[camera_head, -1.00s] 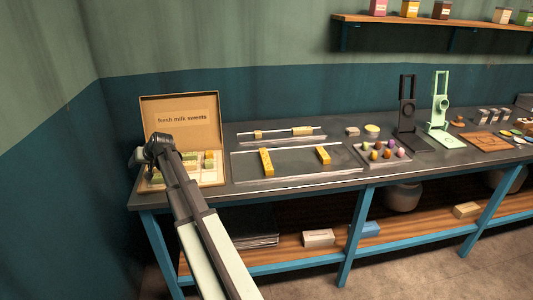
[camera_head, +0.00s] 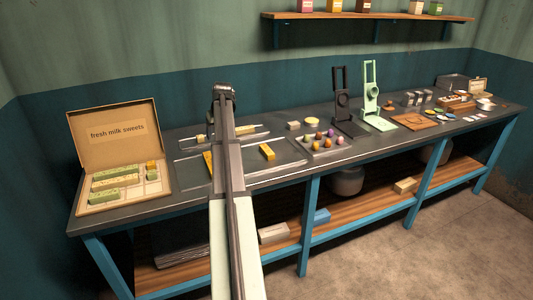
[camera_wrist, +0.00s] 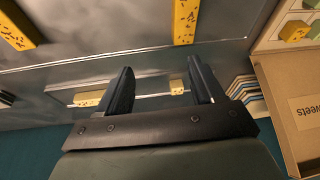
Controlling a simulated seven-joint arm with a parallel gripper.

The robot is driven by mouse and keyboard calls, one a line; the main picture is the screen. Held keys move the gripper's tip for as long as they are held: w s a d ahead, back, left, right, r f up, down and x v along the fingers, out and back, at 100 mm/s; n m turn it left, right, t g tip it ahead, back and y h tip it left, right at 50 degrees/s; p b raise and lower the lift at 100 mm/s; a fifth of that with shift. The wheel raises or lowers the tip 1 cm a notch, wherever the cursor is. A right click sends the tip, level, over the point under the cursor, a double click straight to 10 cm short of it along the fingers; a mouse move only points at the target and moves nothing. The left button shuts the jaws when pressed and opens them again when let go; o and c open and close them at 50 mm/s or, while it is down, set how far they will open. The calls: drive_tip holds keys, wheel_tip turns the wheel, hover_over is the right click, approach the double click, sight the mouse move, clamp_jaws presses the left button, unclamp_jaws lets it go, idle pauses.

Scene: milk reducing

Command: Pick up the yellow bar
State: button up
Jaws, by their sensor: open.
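Two yellow bars lie on a flat clear tray on the workbench. In the head view the right bar (camera_head: 266,152) is in plain sight, and the left bar (camera_head: 208,160) is partly covered by my arm. In the wrist view one bar (camera_wrist: 186,20) lies beyond my right fingertip, and the other (camera_wrist: 15,22) is at the upper left corner. My gripper (camera_wrist: 160,63) is open and empty, its fingers above the bench and apart from both bars. In the head view my arm hides the fingers.
An open sweets box (camera_head: 118,160) with green bars stands left. A thin rail (camera_wrist: 150,96) with small yellowish blocks shows between my fingers. To the right are a tray of coloured balls (camera_head: 325,146), a black stand (camera_head: 343,100) and a green stand (camera_head: 371,95). A shelf (camera_head: 370,16) hangs above.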

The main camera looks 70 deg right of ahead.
drive_tip(key=m+g, duration=0.1)
drive_tip(key=g, duration=0.1)
approach(267, 149)
drive_tip(key=shift+y, duration=0.3)
drive_tip(key=f, duration=0.4)
drive_tip(key=shift+w+d+f, duration=0.1)
drive_tip(key=shift+w+d, duration=0.1)
drive_tip(key=shift+w, duration=0.2)
drive_tip(key=shift+w+d+f, duration=0.1)
drive_tip(key=shift+d+f, duration=0.05)
drive_tip(key=shift+f, duration=0.75)
drive_tip(key=shift+d+f, duration=0.2)
drive_tip(key=shift+f, duration=0.7)
drive_tip(key=shift+w+d+f, duration=0.1)
drive_tip(key=shift+d+f, duration=0.05)
drive_tip(key=shift+f, duration=0.7)
drive_tip(key=shift+c, duration=0.2)
drive_tip(key=c, duration=1.1)
drive_tip(key=shift+r, duration=0.1)
